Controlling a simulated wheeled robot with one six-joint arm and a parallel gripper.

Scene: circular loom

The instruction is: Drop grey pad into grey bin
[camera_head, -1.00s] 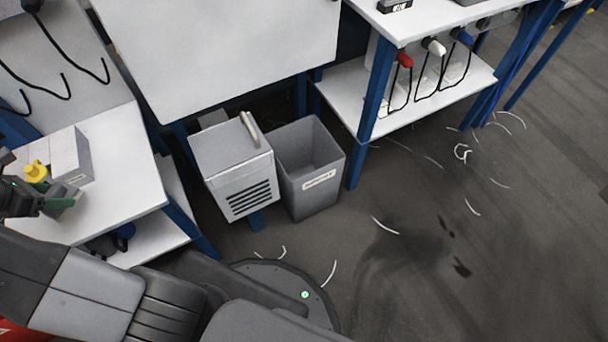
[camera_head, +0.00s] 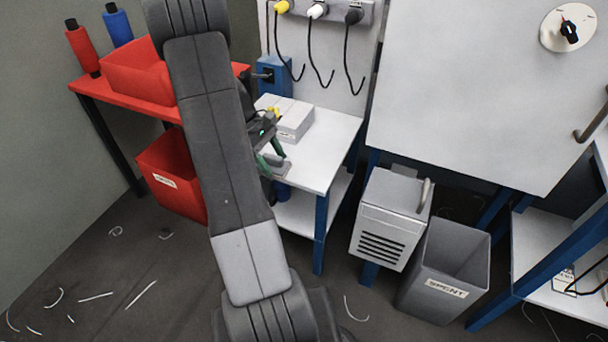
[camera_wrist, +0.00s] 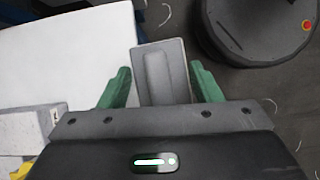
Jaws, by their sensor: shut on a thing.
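The grey pad (camera_wrist: 162,72) is a flat block with a raised ridge, between my gripper's green fingers in the wrist view. My gripper (camera_wrist: 161,88) is shut on it. In the head view my gripper (camera_head: 271,158) and the pad (camera_head: 276,169) are at the white table's front left part, partly hidden by my arm. I cannot tell how high the pad is above the table. The grey bin (camera_head: 445,288), labelled SPENT, stands on the floor to the right, open at the top. The visible part of its inside looks empty.
The white table (camera_head: 335,140) carries a grey block (camera_head: 294,122). A large white panel (camera_head: 470,90) overhangs behind the bin. A red bin (camera_head: 170,185) stands at the left.

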